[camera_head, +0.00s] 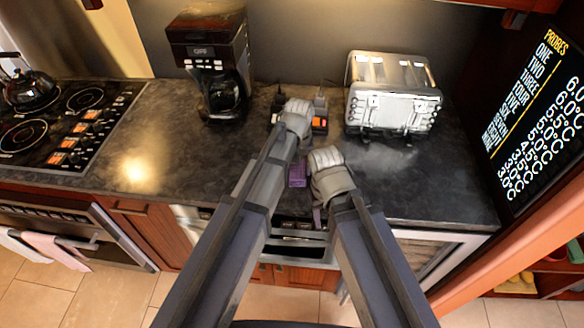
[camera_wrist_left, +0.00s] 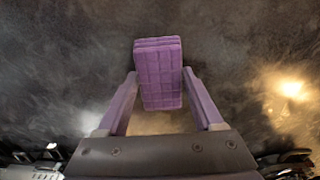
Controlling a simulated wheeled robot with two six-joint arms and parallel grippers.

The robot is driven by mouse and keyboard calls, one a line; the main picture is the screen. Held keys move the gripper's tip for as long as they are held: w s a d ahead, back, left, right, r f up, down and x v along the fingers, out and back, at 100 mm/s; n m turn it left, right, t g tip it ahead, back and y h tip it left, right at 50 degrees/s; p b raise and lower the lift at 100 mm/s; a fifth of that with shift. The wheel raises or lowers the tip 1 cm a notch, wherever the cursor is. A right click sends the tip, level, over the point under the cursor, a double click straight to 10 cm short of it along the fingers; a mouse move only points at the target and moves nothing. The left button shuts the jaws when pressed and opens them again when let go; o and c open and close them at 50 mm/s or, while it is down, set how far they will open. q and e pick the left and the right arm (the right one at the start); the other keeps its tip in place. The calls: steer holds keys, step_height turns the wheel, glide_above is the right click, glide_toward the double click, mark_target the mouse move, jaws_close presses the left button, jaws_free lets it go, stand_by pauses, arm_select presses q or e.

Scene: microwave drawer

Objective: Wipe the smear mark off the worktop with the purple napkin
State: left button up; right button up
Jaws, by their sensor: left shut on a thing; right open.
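The purple napkin (camera_wrist_left: 158,75), a folded quilted block, lies between the fingers of my left gripper (camera_wrist_left: 160,82), which is shut on it. In the head view the napkin (camera_head: 297,176) shows below my left wrist, low over or on the dark worktop (camera_head: 210,150); I cannot tell if it touches. A tan patch (camera_wrist_left: 160,123) shows on the worktop between the fingers, partly covered by napkin and gripper; it may be the smear mark. In the head view no smear is clear. My right gripper (camera_head: 317,215) is open near the worktop's front edge, its fingers mostly hidden.
A coffee maker (camera_head: 212,65) stands at the back left of my grippers and a silver toaster (camera_head: 392,92) at the back right. Small dark items with orange parts (camera_head: 318,123) sit behind my left wrist. A hob (camera_head: 60,125) is far left.

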arm_select(q)
steer(key=shift+d, duration=0.25)
steer(key=shift+w, duration=0.1)
steer(key=shift+a, duration=1.85)
steer(key=shift+w+a, duration=0.1)
steer(key=shift+a, duration=1.65)
steer(key=shift+a, duration=0.1)
steer(key=shift+a, duration=1.6)
steer(key=shift+w+a, duration=0.1)
steer(key=shift+a, duration=1.65)
